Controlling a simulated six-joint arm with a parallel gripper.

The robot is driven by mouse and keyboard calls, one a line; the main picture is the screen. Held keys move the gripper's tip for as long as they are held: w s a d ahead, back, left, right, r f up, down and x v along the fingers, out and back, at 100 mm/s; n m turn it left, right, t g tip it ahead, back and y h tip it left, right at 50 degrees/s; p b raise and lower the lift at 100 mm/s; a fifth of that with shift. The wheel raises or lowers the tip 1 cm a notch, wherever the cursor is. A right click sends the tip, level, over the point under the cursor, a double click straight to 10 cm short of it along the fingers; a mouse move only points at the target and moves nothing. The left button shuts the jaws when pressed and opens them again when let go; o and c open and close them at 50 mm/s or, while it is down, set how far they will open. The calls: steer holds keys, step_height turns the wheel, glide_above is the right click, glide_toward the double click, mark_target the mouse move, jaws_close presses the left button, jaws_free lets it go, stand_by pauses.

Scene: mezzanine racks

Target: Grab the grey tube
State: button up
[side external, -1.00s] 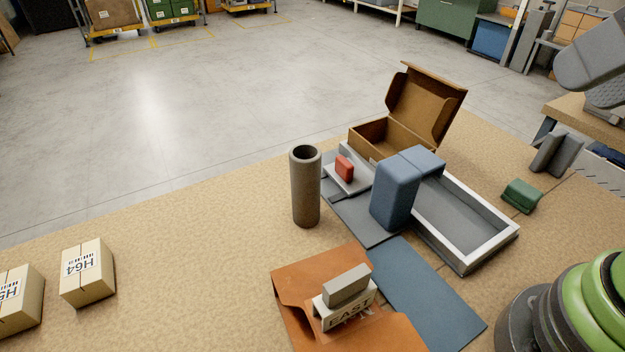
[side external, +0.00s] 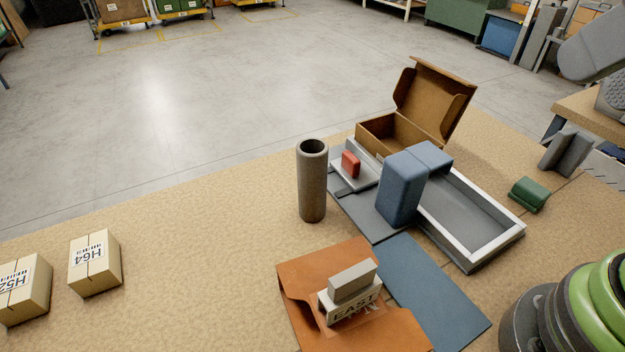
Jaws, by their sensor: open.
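The grey tube (side external: 312,182) stands upright on the tan tabletop, near the middle of the side external view. It is a brownish-grey cylinder with an open, dark top. Its sides stand clear of the things around it, with the grey mat just to its right.
Right of the tube are a blue block (side external: 398,190), a red block (side external: 350,164), a grey tray (side external: 497,246) and an open cardboard box (side external: 388,131). An orange-brown folder (side external: 300,285) lies in front. Small cartons (side external: 95,263) sit left.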

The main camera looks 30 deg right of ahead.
steer(key=n+g+h, duration=0.1)
steer(key=n+g, duration=0.5)
steer(key=g, duration=0.1)
glide_above(314, 162)
steer(key=d, duration=0.3)
step_height(314, 162, down, 8)
steer(key=shift+n+h, duration=0.5)
steer(key=f, duration=0.4)
steer(key=w+a+f, duration=0.1)
steer(key=f, duration=0.4)
steer(key=a+f, duration=0.1)
steer(key=f, duration=0.3)
steer(key=shift+w+f, duration=0.25)
steer(key=shift+w, duration=0.15)
steer(key=c, duration=1)
